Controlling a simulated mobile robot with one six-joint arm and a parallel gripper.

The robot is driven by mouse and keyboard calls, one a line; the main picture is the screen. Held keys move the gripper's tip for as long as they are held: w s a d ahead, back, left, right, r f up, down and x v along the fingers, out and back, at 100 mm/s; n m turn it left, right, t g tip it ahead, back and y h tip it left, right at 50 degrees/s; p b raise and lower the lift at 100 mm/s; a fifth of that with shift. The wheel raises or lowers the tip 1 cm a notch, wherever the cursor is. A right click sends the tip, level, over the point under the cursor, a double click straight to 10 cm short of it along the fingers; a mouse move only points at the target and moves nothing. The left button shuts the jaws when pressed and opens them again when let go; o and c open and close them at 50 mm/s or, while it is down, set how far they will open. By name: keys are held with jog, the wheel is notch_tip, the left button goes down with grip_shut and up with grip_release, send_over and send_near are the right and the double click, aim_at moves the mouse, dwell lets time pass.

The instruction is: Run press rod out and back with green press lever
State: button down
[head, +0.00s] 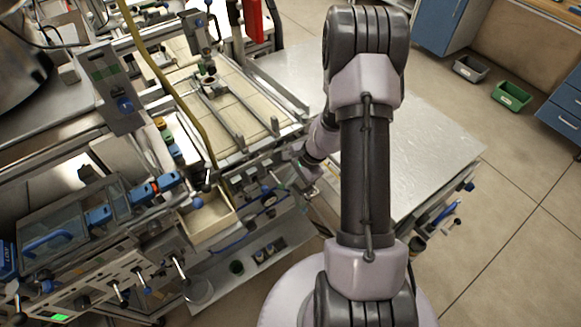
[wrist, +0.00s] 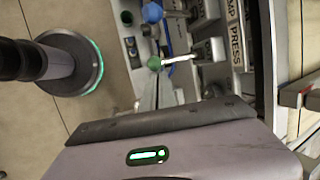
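The green press lever has a green ball knob (wrist: 154,62) on a pale shaft in the wrist view, beside a label plate reading PRESS (wrist: 237,45). A blue ball knob (wrist: 152,12) of another lever stands above it in that picture. In the head view my gripper (head: 305,175) is small and partly hidden at the front edge of the machine. I cannot tell whether it touches the lever. I cannot make out the press rod.
The machine bed (head: 235,110) with its rails lies left of my arm in the head view. A bare metal tabletop (head: 430,155) is on the right. A control panel with several levers (head: 125,285) stands at the lower left. A green bin (head: 511,96) sits on the floor.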

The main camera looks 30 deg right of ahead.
jog(key=shift+w+a+r+g+p, duration=0.1)
jog(key=shift+r+g+p, duration=0.5)
jog(key=shift+p, duration=0.45)
jog(key=shift+r+p, duration=0.5)
jog(key=shift+r, duration=0.3)
jog(key=w+p+v, duration=0.1)
jog(key=p+v, duration=0.6)
jog(key=v, duration=0.3)
jog(key=shift+w, duration=0.35)
